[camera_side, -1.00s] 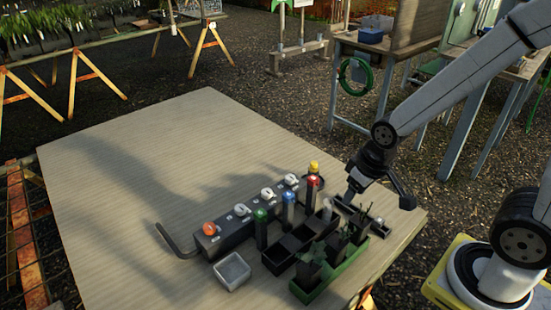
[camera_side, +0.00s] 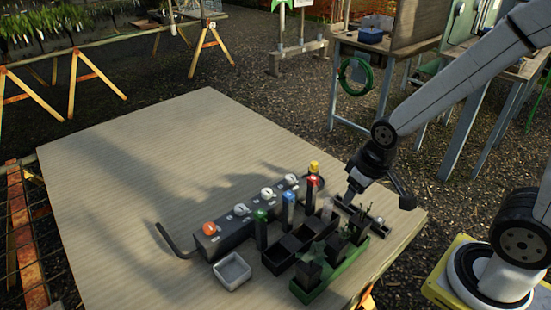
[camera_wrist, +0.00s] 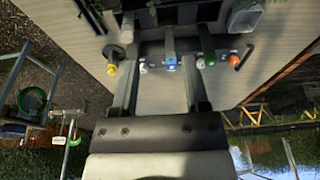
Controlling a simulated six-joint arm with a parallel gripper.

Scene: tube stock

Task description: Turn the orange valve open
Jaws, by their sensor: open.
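The orange valve (camera_side: 209,229) is a round knob at the near left end of a dark manifold block (camera_side: 240,229) on the table. It also shows in the wrist view (camera_wrist: 233,60), at the right end of the row of knobs. Several white knobs (camera_side: 240,209) follow along the block, and a yellow knob (camera_side: 313,167) is at its far end. My gripper (camera_side: 376,196) is open and empty, above the right part of the table, well apart from the orange valve. In the wrist view its two fingers (camera_wrist: 161,85) reach forward with a gap between them.
Tubes with green (camera_side: 261,215), blue (camera_side: 288,197) and red (camera_side: 313,183) tops stand in front of the manifold. A green tray (camera_side: 325,279) with dark pots and a small white dish (camera_side: 232,271) are nearer. A bent black pipe (camera_side: 172,243) leaves the block's left end. The table's left is clear.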

